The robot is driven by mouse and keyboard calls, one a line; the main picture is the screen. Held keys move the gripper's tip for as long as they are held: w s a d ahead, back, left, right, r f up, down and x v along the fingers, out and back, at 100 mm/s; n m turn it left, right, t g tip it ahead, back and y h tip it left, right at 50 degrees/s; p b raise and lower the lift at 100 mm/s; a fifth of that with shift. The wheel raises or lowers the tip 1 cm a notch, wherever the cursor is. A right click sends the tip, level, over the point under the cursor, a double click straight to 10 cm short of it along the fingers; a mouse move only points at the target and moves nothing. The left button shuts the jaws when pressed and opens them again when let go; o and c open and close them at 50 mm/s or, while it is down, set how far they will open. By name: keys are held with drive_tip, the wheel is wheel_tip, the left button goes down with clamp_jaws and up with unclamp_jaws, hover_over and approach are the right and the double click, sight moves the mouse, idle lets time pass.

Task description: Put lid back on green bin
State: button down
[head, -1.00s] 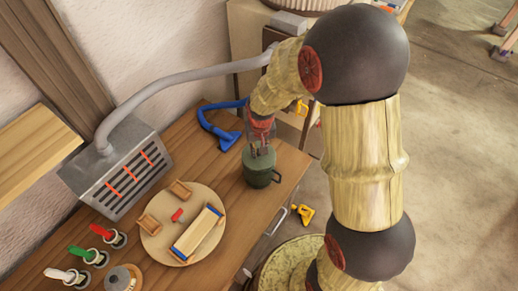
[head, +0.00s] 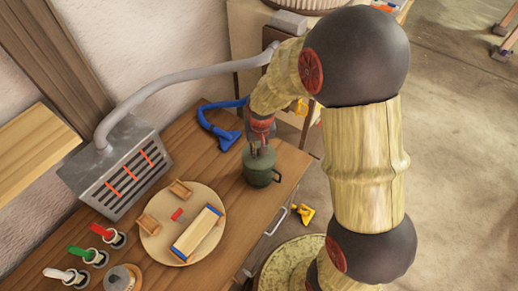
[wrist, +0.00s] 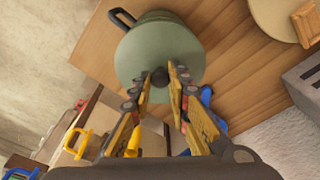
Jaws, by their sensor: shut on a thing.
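The green bin (head: 260,178) stands upright near the right edge of the wooden bench, its dark handle on the right. The round green lid (wrist: 150,50) is over the bin's mouth. In the head view the lid (head: 258,159) looks seated or very nearly so; I cannot tell if a thin gap is left. My gripper (wrist: 162,76) is shut on the lid's dark knob (wrist: 160,78), with one finger on each side. In the head view my gripper (head: 260,148) is directly above the bin, and its fingertips are partly hidden.
A blue curved tool (head: 219,125) lies behind the bin. A round wooden board (head: 157,238) with small wooden parts is to the left. A grey slotted box (head: 118,168) with a hose stands by the wall. Bare bench lies between board and bin.

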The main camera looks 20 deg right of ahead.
drive_tip(key=c, duration=1.6)
unclamp_jaws()
drive_tip(key=shift+o, duration=0.7)
drive_tip(key=o, duration=0.3)
drive_tip(key=shift+r, duration=0.1)
drive_tip(key=shift+r+p, duration=2.25)
drive_tip(key=shift+r, duration=1.2)
drive_tip(key=shift+c, duration=0.5)
clamp_jaws()
